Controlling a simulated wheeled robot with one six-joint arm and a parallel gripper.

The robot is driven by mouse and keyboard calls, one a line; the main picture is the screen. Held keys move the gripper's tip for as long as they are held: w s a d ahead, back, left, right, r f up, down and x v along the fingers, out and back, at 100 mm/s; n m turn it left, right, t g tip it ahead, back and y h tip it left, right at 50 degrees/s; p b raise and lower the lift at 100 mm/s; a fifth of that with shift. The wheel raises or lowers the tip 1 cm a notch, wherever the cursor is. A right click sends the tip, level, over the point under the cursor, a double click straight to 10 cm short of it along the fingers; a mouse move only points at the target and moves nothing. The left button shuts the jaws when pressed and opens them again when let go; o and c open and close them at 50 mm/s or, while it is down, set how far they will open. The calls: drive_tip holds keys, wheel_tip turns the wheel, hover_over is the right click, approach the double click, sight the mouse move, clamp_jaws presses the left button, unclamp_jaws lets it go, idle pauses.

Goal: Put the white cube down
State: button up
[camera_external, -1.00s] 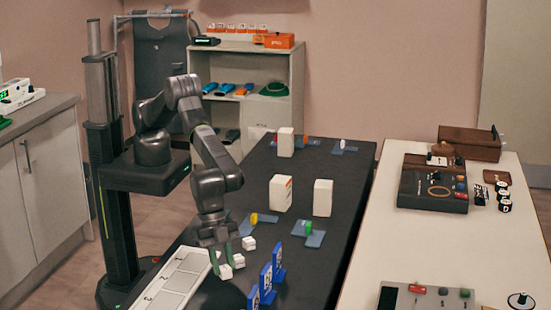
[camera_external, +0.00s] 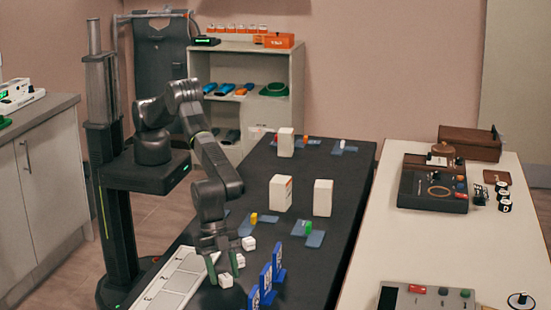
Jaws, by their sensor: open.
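My gripper points down and is open, with one green-tipped finger to each side above this cube. Whether the fingers touch the nearest cube cannot be made out.
A white panel (camera_external: 172,284) with square sections lies along the table's left edge. Blue upright stands (camera_external: 266,279) are close on the right. White blocks (camera_external: 322,197) and blue holders (camera_external: 309,234) stand farther back. Bare dark table (camera_external: 322,270) lies right of the stands.

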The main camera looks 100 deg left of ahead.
drive_tip(key=b+v, duration=0.2)
drive_tip(key=v, duration=1)
drive_tip(key=shift+r, duration=0.1)
idle(6.7)
